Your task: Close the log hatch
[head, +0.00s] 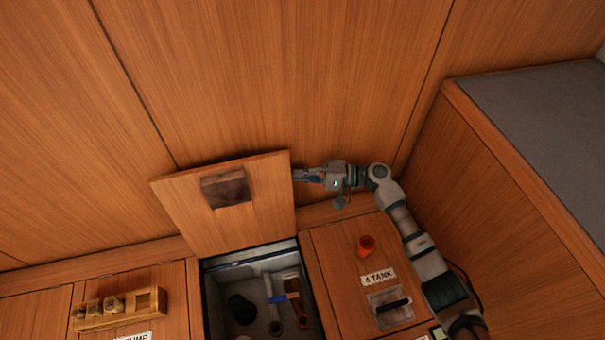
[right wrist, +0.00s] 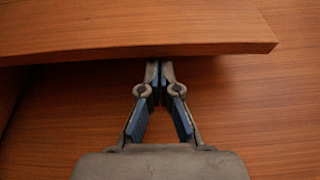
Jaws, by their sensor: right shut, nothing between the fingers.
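The hatch lid (head: 195,218) is a wooden panel standing raised at the back edge of its opening in the head view, with a dark wooden block (head: 227,187) on its face. Below it the open compartment (head: 252,262) shows a grey interior. My right gripper (head: 298,175) is at the lid's right edge, near its upper corner. In the right wrist view my right gripper (right wrist: 160,68) is shut and empty, its tips close to the edge of the lid (right wrist: 150,30). The tips are partly hidden by that edge, so contact cannot be told. My left gripper is not in view.
A blue-handled item (head: 283,298) and dark round things lie in the compartment. A wooden rack (head: 120,308) stands left. A grey-topped bench (head: 530,130) is at far right.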

